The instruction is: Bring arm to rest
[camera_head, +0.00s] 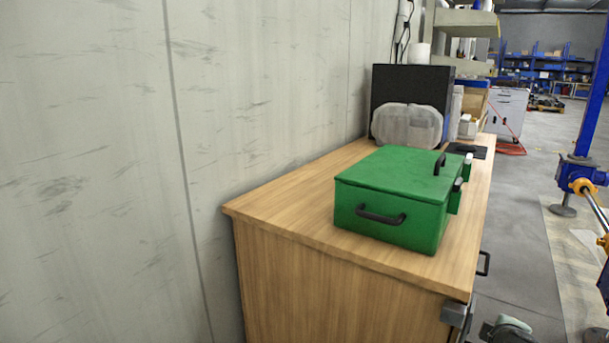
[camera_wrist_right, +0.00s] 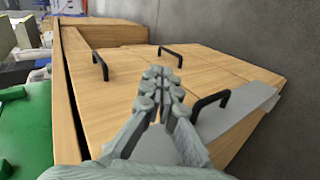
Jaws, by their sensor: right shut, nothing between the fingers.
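My right gripper (camera_wrist_right: 160,84) is in the right wrist view, with its grey jointed fingers together and nothing between them. It is beside the wooden cabinet's front (camera_wrist_right: 215,72), with black drawer handles behind and around it. I cannot tell whether it touches the cabinet. In the head view only a small grey part, probably of my right arm, shows at the bottom edge, right of the cabinet (camera_head: 330,285). My left gripper is not in view.
A green box (camera_head: 395,195) with black handles stands on the cabinet top and shows at the left of the wrist view (camera_wrist_right: 25,130). Behind it are a translucent container (camera_head: 407,124) and a black panel (camera_head: 410,84). Blue jacks (camera_head: 580,172) stand right; the grey aisle (camera_head: 520,215) has open floor.

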